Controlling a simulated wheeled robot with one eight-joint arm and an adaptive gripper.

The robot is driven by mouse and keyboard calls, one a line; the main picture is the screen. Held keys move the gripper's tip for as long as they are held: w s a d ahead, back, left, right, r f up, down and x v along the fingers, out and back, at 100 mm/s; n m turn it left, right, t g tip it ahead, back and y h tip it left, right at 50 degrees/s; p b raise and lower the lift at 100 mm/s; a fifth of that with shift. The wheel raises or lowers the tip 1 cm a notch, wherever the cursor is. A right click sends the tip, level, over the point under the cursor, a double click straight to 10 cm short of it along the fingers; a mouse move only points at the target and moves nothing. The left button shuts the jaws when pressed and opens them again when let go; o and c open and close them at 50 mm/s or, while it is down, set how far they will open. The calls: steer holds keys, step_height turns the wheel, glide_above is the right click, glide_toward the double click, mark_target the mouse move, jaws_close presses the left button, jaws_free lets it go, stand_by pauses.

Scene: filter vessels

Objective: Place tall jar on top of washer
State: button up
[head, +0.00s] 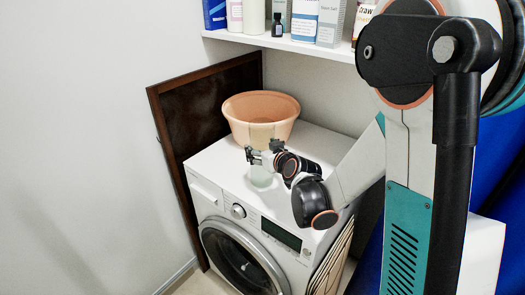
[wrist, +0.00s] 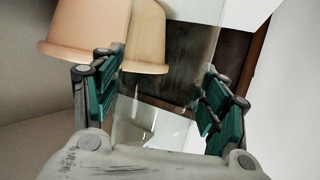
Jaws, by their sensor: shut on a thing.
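The tall jar is clear glass; its lower part (head: 262,178) shows below my gripper (head: 259,156) in the head view. My gripper is shut on the jar, with a finger on either side. In the wrist view the see-through jar (wrist: 165,95) stands between the two green-padded fingers of my gripper (wrist: 165,92). The washer (head: 207,166) is white, with a round door and a dark display on its front. The jar is over the washer's top, in front of the tub. I cannot tell whether its base touches the top.
A peach tub (head: 262,112) stands at the back of the washer top, close behind my gripper; it also shows in the wrist view (wrist: 82,32). A dark framed board (head: 200,105) leans at the left. A shelf (head: 290,43) with several bottles and boxes hangs above. The washer's front-left top is clear.

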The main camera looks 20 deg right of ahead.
steer(key=o, duration=1.4)
steer(key=shift+r, duration=0.1)
steer(key=shift+s+a+r+m+g+h+p, duration=0.1)
steer(key=shift+s+r+m+g+h+p, duration=0.8)
steer(key=shift+s, duration=4.6)
steer(key=shift+s+a+r+n+g+y+p, duration=0.2)
steer(key=shift+s+r+g, duration=1.6)
steer(key=shift+s, duration=3.75)
steer(key=shift+s+d+r+m+g+h+p, duration=0.1)
steer(key=shift+s+r+g+h+p, duration=0.4)
steer(key=shift+s+r, duration=3.25)
steer(key=s+f, duration=0.3)
steer(key=shift+s+f, duration=0.25)
steer(key=shift+f, duration=0.05)
